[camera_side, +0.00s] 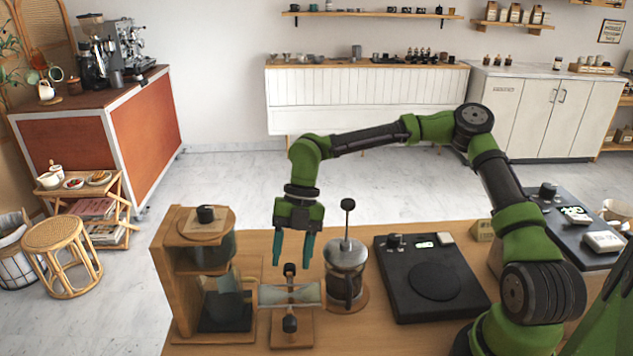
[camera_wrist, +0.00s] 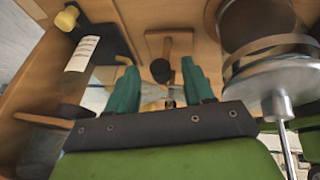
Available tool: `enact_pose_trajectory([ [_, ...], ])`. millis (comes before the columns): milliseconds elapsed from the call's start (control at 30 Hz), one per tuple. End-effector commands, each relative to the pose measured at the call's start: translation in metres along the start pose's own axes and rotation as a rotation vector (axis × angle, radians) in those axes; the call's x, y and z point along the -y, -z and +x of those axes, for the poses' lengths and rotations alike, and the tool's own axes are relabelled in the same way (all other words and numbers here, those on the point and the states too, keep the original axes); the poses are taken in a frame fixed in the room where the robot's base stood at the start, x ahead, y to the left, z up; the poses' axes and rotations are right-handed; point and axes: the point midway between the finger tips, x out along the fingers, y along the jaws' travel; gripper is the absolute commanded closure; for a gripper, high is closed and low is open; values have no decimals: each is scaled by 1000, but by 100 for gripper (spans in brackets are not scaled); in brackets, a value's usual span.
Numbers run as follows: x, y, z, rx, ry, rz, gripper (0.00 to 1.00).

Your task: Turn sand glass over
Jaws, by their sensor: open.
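The sand glass (camera_side: 305,294) stands in the side view on a small wooden base (camera_side: 292,341) near the front of the wooden counter. Its clear glass body lies about level, left to right, with a dark round knob in front and another behind. My gripper (camera_side: 293,248) points down just above and behind it, open and empty, with teal fingers apart. In the wrist view the fingers (camera_wrist: 160,70) frame a dark knob (camera_wrist: 160,70) of the stand, and its wooden base (camera_wrist: 153,45) shows beyond. Most of the glass is hidden there by my gripper.
A wooden dripper stand (camera_side: 163,280) with a carafe is close on the left. A French press (camera_side: 347,256) with a tall plunger is close on the right. A black scale (camera_side: 400,290) lies farther right. Little free room is left beside the sand glass.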

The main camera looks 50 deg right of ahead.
Motion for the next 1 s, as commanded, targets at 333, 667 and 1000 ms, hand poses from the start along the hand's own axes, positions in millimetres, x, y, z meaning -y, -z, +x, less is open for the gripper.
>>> enact_pose_trajectory([
  [333, 0, 0, 7, 0, 0, 1, 48],
  [667, 0, 0, 7, 0, 0, 1, 91],
  [1000, -1, 0, 7, 2, 25, 10, 100],
])
